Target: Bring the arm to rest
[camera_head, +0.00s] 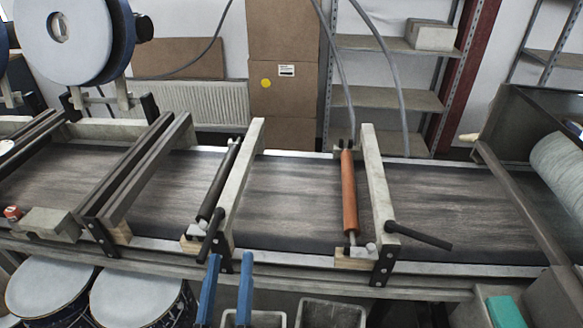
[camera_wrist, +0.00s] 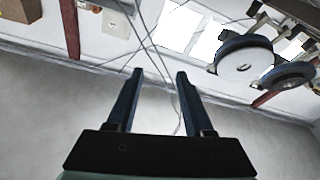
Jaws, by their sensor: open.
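My gripper (camera_head: 229,267) shows at the bottom of the head view, with its two blue fingers pointing up in front of the conveyor's near edge. The fingers are apart and nothing is between them. In the wrist view my gripper (camera_wrist: 157,75) is also open and empty, facing a pale wall and bright windows. The rest of my arm is out of the head view.
The conveyor (camera_head: 290,205) crosses the view, with an orange roller (camera_head: 349,190) and a dark roller (camera_head: 219,180) over it. Shelves (camera_head: 385,97) stand behind.

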